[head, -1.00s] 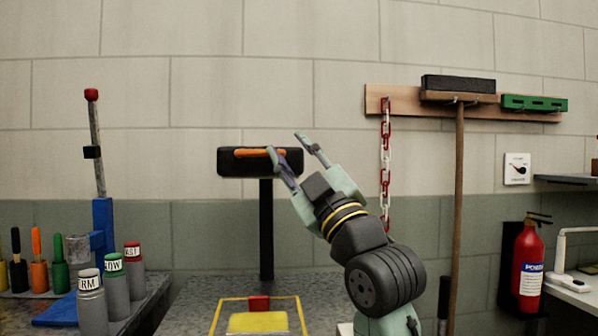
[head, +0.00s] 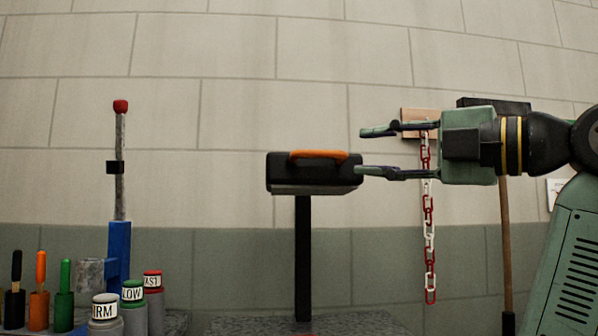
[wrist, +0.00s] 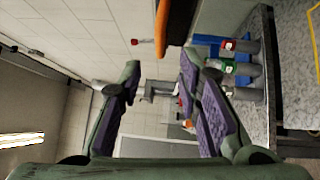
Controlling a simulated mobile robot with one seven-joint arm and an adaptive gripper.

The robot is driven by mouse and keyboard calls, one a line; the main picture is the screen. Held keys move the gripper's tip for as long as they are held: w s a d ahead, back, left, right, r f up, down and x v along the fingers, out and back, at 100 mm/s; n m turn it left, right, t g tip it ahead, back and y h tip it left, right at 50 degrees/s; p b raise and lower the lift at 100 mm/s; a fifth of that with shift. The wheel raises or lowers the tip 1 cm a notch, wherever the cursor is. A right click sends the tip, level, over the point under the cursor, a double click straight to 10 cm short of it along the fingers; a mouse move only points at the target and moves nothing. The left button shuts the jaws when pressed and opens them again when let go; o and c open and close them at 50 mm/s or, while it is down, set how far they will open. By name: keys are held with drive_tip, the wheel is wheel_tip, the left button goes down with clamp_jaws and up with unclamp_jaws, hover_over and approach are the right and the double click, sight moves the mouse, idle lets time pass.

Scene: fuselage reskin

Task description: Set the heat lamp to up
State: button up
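The heat lamp (head: 285,176) is a black box-shaped head with an orange handle (head: 318,154) on top. My gripper (head: 376,152) is open and empty, just right of the lamp head. It points left, one finger above the other, and the lower fingertip is close to the head's right end; I cannot tell if they touch. In the wrist view the fingers are spread apart (wrist: 160,75), and the orange handle (wrist: 178,20) shows above and between them.
A blue stand with a red-knobbed lever (head: 120,150) is at the left. Labelled cans (head: 133,305) and coloured-handled tools (head: 40,290) stand at the lower left. A red-and-white chain (head: 429,240) and a wooden-handled broom (head: 505,240) hang behind my arm.

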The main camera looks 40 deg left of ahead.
sight(321, 154)
drive_tip(key=a, duration=0.7)
drive_tip(key=s+a, duration=0.1)
drive_tip(key=a, duration=0.2)
drive_tip(key=shift+a+r+p, duration=0.2)
drive_tip(key=shift+r+p, duration=0.1)
drive_tip(key=shift+r, duration=0.1)
drive_tip(key=shift+c, duration=0.5)
clamp_jaws()
